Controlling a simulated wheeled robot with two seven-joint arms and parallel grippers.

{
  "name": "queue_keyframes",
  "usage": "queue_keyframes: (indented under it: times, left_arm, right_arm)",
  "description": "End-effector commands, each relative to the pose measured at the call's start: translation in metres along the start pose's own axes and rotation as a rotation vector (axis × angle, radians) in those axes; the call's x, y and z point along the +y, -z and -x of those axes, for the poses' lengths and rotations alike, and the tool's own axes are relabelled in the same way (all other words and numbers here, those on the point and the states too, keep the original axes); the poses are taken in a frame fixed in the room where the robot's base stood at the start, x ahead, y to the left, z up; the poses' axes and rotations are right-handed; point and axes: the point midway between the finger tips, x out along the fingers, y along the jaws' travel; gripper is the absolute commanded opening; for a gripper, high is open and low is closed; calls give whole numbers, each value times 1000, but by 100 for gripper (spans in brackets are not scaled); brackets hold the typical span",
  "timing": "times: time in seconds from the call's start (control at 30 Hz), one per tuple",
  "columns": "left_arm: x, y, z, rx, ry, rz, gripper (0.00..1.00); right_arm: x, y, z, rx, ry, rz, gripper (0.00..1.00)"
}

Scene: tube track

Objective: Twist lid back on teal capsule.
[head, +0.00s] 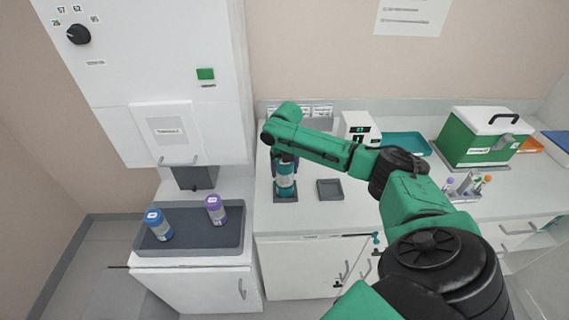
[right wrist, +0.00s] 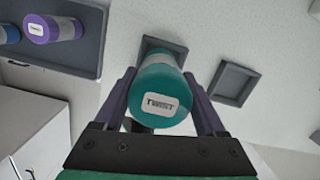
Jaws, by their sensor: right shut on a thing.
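The teal capsule (head: 286,182) stands upright in a dark square holder (head: 286,198) on the counter, with a pale band around its body. Its teal lid (right wrist: 165,88) faces the right wrist camera and carries a white label reading "TWIST". My right gripper (right wrist: 160,77) points down from above and is shut on the lid, one finger on each side. The seam between lid and body is hidden, so I cannot tell how the lid is seated. My left gripper is not in view.
An empty square holder (head: 330,190) is right of the capsule. A white device (head: 358,127), teal tray (head: 405,143) and green box (head: 480,138) stand farther right.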

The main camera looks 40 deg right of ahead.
Motion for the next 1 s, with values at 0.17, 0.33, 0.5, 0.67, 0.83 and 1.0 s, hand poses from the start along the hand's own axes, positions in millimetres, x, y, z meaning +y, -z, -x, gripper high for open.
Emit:
queue_keyframes:
  times: [0.17, 0.33, 0.5, 0.67, 0.83, 1.0]
  left_arm:
    - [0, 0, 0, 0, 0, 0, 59]
    - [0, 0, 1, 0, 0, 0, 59]
    - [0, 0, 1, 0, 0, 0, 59]
    - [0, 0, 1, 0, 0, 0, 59]
    - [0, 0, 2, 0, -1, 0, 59]
    - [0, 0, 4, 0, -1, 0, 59]
  right_arm:
    - [0, 0, -1, 0, 0, 0, 6]
    - [0, 1, -6, 1, -1, 0, 6]
    - [0, 1, -9, 0, -1, 0, 6]
    - [0, 1, -9, -1, 0, 0, 6]
    - [0, 1, -9, 0, 0, 0, 6]
    - [0, 1, -10, -1, 0, -1, 6]
